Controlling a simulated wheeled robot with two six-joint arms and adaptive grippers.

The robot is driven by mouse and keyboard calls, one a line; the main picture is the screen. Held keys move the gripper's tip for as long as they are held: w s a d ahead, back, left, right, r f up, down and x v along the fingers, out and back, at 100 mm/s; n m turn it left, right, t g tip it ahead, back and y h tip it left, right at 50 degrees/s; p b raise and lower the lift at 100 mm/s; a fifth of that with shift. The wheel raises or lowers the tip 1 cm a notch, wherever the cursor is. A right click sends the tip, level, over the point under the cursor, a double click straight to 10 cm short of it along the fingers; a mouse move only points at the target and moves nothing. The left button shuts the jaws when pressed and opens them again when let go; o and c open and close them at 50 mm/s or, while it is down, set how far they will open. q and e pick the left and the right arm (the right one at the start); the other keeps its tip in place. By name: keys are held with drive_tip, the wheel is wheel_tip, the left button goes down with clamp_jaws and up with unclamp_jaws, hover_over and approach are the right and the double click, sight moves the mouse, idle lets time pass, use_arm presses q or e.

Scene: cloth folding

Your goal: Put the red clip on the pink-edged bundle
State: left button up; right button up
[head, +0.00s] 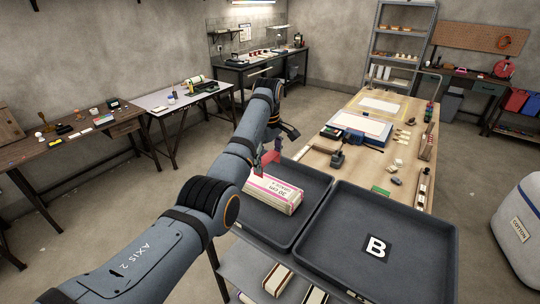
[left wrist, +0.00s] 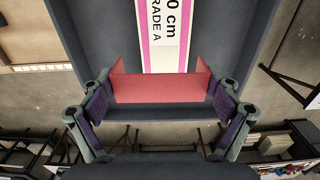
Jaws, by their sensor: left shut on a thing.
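The pink-edged bundle (head: 275,193) is a white block with pink stripes and printed text. It lies in the left dark tray (head: 313,205) and also shows in the left wrist view (left wrist: 163,35). My left gripper (head: 272,148) is shut on the red clip (head: 271,158), near the bundle's far-left end. In the left wrist view the clip (left wrist: 160,88) is a red channel between both finger pads, and it hides part of the bundle's end. I cannot tell whether the clip touches the bundle. My right gripper is not in view.
A second dark tray (head: 430,240), marked B, is empty to the right. More bundles (head: 277,279) lie on a lower shelf. A wooden table (head: 352,184) behind the trays holds a blue-framed board (head: 360,127), small blocks and a dark device (head: 338,159).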

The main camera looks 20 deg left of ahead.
sight(267, 183)
use_arm(q)
drive_tip(key=shift+s+a+r, duration=0.1)
drive_tip(key=shift+s+r, duration=0.05)
drive_tip(key=shift+s, duration=0.15)
drive_tip(key=shift+s+a+f, duration=0.1)
drive_tip(key=shift+s+f, duration=0.15)
drive_tip(key=shift+s, duration=0.05)
drive_tip(key=shift+f, duration=0.35)
drive_tip(key=shift+w+f, duration=0.35)
drive_tip(key=shift+f, duration=1.15)
drive_tip(key=shift+s+f, duration=0.15)
drive_tip(key=shift+f, duration=2.45)
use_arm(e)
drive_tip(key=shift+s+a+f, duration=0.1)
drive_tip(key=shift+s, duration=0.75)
